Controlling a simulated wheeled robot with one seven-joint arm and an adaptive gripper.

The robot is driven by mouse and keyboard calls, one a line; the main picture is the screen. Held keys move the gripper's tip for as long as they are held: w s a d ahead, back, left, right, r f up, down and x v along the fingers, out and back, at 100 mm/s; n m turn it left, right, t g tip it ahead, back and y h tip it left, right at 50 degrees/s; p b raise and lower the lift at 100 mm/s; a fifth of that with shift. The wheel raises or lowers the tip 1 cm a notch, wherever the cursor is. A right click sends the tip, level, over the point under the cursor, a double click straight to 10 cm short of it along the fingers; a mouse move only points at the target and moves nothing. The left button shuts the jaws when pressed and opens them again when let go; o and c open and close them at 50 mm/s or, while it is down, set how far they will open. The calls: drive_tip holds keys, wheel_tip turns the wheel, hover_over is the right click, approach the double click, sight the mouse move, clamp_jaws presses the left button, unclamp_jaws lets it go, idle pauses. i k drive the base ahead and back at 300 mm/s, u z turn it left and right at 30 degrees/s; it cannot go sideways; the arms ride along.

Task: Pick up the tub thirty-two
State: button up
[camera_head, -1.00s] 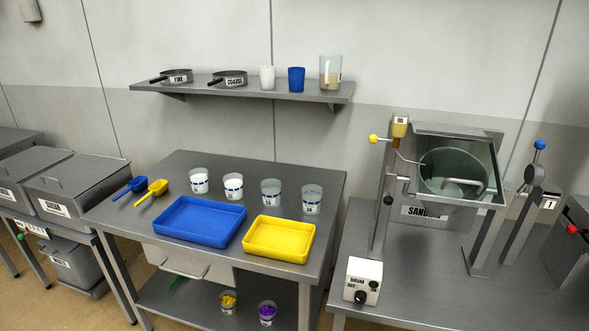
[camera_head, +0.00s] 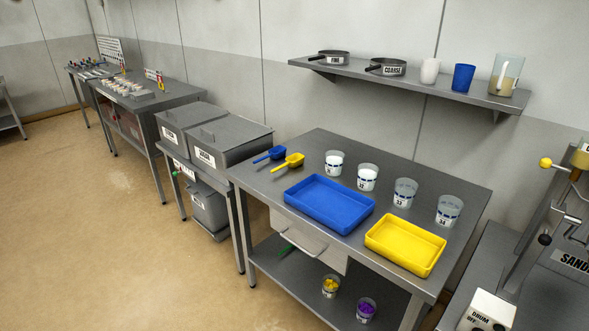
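Four small clear tubs stand in a row along the back of the steel table. The leftmost tub (camera_head: 334,163) also holds white stuff. To the right stand a tub that seems marked 33 (camera_head: 405,193) and one that seems marked 34 (camera_head: 449,210), with greyer contents. My gripper is not in view.
A blue tray (camera_head: 330,203) and a yellow tray (camera_head: 405,245) lie in front of the tubs. Blue (camera_head: 269,154) and yellow (camera_head: 288,162) scoops lie to the left. A wall shelf (camera_head: 410,83) hangs behind. Open floor (camera_head: 110,240) lies at left.

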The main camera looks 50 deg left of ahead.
sight(367, 173)
drive_tip(key=u, duration=3.15)
drive_tip(key=i, duration=2.65)
drive_tip(key=z, duration=3.15)
